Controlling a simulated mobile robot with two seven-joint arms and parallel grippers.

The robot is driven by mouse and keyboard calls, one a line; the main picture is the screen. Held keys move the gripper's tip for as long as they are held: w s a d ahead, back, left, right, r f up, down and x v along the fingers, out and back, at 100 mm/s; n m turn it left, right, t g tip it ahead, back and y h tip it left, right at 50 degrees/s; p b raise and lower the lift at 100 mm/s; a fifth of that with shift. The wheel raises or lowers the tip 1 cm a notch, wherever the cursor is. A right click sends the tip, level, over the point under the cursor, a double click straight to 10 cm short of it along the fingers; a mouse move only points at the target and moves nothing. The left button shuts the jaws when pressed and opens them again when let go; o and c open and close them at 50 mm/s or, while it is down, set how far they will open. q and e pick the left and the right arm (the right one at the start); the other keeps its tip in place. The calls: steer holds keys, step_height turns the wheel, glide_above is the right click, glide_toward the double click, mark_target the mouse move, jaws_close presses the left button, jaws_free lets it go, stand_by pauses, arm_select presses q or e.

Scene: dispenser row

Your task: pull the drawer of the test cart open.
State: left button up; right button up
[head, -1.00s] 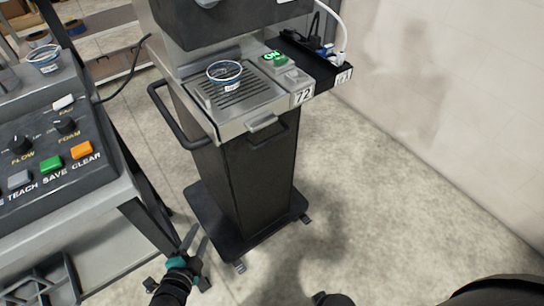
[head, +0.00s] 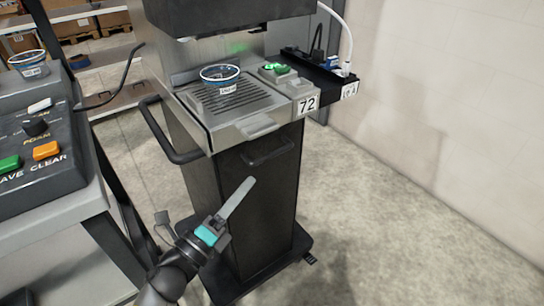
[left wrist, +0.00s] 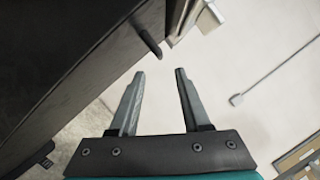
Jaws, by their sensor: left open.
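The test cart (head: 226,185) is a dark upright cabinet under a metal top. A silver front (head: 225,133) with a pale pull tab (head: 258,127) juts from its top, beside the number 72. A dark bar handle (head: 270,152) sits just below on the cabinet face. No drawer gap shows. My left gripper (head: 248,186) is open and empty, low in front of the cabinet and below both handles. In the left wrist view its fingers (left wrist: 159,76) are spread, with a dark handle (left wrist: 149,38) ahead of the tips, apart from them. My right gripper is not in view.
A cup (head: 220,76) stands on the cart's slotted tray. A side bar (head: 168,138) sticks out at the cart's left. A grey bench with a button panel (head: 30,150) stands close on the left. The floor (head: 400,240) right of the cart is clear.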

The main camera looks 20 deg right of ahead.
mark_target(272, 155)
arm_select(q)
steer(key=b+x, duration=0.2)
steer(key=x, duration=0.7)
steer(key=shift+w+d, duration=0.2)
steer(key=shift+d, duration=0.05)
steer(key=shift+w+d+r, duration=0.2)
steer(key=shift+w+d, duration=0.25)
steer(key=shift+d, duration=0.1)
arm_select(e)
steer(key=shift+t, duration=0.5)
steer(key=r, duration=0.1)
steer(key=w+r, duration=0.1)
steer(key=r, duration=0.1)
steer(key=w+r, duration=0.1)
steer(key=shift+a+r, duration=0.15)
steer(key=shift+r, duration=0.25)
arm_select(q)
jaws_close()
